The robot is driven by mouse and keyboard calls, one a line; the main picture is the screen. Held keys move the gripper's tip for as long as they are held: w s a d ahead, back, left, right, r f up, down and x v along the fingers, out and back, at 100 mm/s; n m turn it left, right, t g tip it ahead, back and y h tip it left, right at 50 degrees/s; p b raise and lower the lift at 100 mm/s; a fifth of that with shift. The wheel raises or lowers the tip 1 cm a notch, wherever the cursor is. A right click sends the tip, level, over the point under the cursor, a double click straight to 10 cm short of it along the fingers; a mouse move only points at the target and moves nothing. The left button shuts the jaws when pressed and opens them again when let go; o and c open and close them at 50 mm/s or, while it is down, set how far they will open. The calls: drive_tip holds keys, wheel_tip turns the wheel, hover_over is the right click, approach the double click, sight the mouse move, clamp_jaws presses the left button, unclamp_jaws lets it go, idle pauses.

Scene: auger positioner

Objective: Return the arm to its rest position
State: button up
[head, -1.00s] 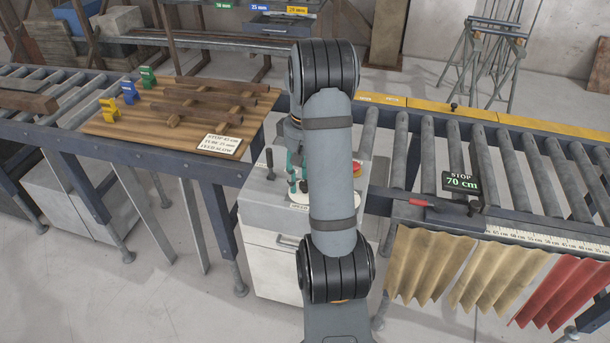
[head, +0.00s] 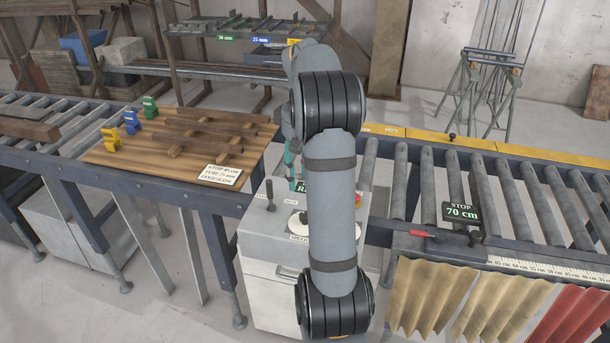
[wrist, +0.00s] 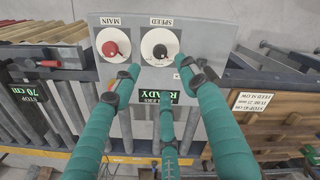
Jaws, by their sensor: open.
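My arm stands in the middle of the head view, its grey links and black joints covering much of the control box. My gripper shows there only as a bit of teal (head: 291,166) beside the arm. In the wrist view, my gripper (wrist: 160,82) is open, with its teal fingers spread and nothing between them. It is over the control box (wrist: 215,35). The red MAIN knob (wrist: 112,48) and the black SPEED knob (wrist: 160,50) lie past the fingertips, and a finger partly covers the green READY display (wrist: 158,98). I cannot tell the exact gap to the panel.
A roller conveyor (head: 420,175) with a 70 cm stop sign (head: 461,211) runs right. A board (head: 110,150) with tubes, coloured blocks and a card (head: 220,175) lies left. A black lever (head: 269,195) stands on the box. A rack (head: 250,35) stands behind.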

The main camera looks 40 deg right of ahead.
drive_tip(key=shift+f, duration=0.1)
wheel_tip(320, 180, down, 12)
drive_tip(key=shift+m, duration=0.3)
idle(0.4)
idle(0.3)
